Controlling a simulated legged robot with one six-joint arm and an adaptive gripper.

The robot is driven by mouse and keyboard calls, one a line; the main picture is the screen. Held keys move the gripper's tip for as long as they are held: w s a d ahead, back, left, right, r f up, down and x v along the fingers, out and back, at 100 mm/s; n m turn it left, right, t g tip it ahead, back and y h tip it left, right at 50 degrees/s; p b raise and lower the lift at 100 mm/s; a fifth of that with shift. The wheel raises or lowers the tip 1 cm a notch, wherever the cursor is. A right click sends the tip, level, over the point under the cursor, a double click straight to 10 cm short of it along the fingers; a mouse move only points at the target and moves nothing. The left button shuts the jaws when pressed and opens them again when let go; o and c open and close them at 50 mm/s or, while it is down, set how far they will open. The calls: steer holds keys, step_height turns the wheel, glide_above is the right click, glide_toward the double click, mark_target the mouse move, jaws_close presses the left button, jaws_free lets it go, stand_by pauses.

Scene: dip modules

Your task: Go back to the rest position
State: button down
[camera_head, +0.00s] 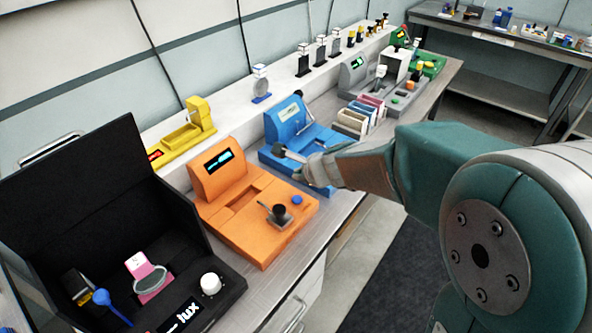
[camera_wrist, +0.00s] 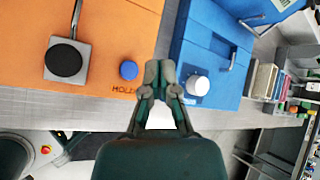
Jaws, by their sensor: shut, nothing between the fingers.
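My gripper (camera_wrist: 160,78) is shut and empty in the wrist view, its fingertips together over the gap between the orange module and the blue module. In the head view my arm reaches in from the right and its end is near the blue module (camera_head: 297,130). The orange module (camera_head: 245,205) stands left of it, with a lit screen, a black-topped lever and a blue button. The wrist view shows the orange module (camera_wrist: 120,35) with its blue button (camera_wrist: 129,70) and the blue module (camera_wrist: 215,50) with a white knob (camera_wrist: 197,85). My gripper's fingertips are hard to make out in the head view.
A black open case (camera_head: 100,215) stands at the front left. A yellow module (camera_head: 185,130) sits on the raised white ledge behind. Small coloured bins (camera_head: 350,122) and grey and green modules stand farther along the bench. The floor (camera_head: 375,265) right of the bench is clear.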

steer(key=s+d+r+n+h, duration=0.1)
steer(key=s+d+r+n, duration=0.1)
steer(key=s+d+n, duration=0.2)
steer(key=s+d+r+n+g+h, duration=0.1)
steer(key=s+d+r+n+h, duration=0.1)
steer(key=s+d+n, duration=0.3)
steer(key=s+d+r+n+g+h, duration=0.1)
steer(key=s+d+r+n, duration=0.3)
steer(key=s+n, duration=0.7)
steer(key=s+d+h, duration=0.1)
steer(key=s, duration=0.4)
steer(key=shift+s+r, duration=0.15)
steer(key=shift+r, duration=0.1)
